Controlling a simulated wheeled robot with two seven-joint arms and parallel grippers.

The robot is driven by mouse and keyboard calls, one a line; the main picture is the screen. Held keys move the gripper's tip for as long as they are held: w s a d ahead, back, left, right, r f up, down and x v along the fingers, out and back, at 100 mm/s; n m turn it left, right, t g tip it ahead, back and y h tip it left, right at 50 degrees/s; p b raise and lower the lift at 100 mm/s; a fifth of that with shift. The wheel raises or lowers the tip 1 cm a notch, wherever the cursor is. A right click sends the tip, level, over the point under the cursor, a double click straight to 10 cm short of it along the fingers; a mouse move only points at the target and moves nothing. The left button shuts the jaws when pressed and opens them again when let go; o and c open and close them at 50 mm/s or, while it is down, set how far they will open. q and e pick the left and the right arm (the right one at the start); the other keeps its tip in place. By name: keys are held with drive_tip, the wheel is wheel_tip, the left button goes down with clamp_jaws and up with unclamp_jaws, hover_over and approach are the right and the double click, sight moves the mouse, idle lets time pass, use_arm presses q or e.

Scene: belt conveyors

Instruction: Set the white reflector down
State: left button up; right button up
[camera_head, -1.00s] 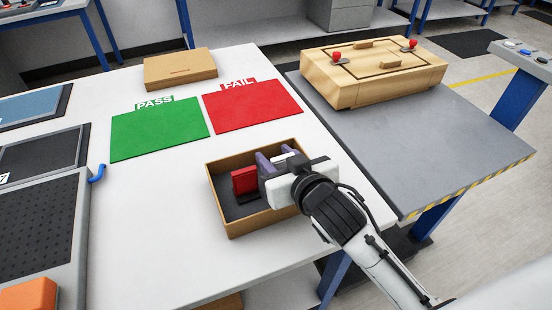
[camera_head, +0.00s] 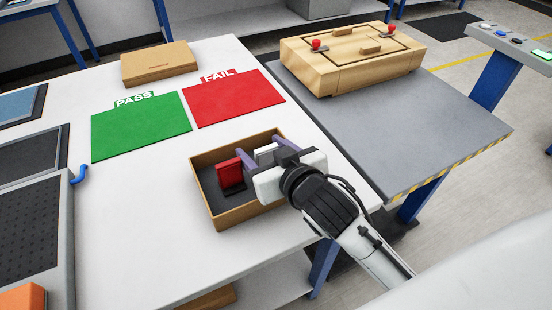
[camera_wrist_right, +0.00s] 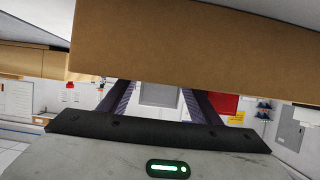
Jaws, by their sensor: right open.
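The white reflector (camera_head: 266,153) stands inside the cardboard box (camera_head: 257,213), near its far right side. My right gripper (camera_head: 268,153) reaches over the near right wall of the box. Its purple fingers are open, one on each side of the white reflector; I cannot tell whether either touches it. The gripper body hides its lower part. A red reflector (camera_head: 231,174) stands in the box to the left of the fingers. In the wrist view, the open fingers (camera_wrist_right: 160,100) show below the brown box wall (camera_wrist_right: 190,50). My left gripper is out of view.
A green PASS mat (camera_head: 141,126) and a red FAIL mat (camera_head: 234,98) lie beyond the box on the white table (camera_head: 130,235). A closed carton (camera_head: 160,64) is at the back. A wooden fixture (camera_head: 352,62) sits on the grey table (camera_head: 430,130) at the right.

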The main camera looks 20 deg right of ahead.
sight(268, 155)
drive_tip(key=v, duration=0.6)
drive_tip(key=shift+s+r, duration=0.1)
drive_tip(key=shift+s, duration=0.1)
drive_tip(key=p+v, duration=0.2)
drive_tip(key=shift+s+r, duration=0.15)
drive_tip(key=shift+r, duration=0.15)
drive_tip(key=shift+s+r+p, duration=0.1)
drive_tip(key=shift+s+p, duration=0.25)
drive_tip(key=shift+p, duration=0.2)
drive_tip(key=shift+s, duration=0.4)
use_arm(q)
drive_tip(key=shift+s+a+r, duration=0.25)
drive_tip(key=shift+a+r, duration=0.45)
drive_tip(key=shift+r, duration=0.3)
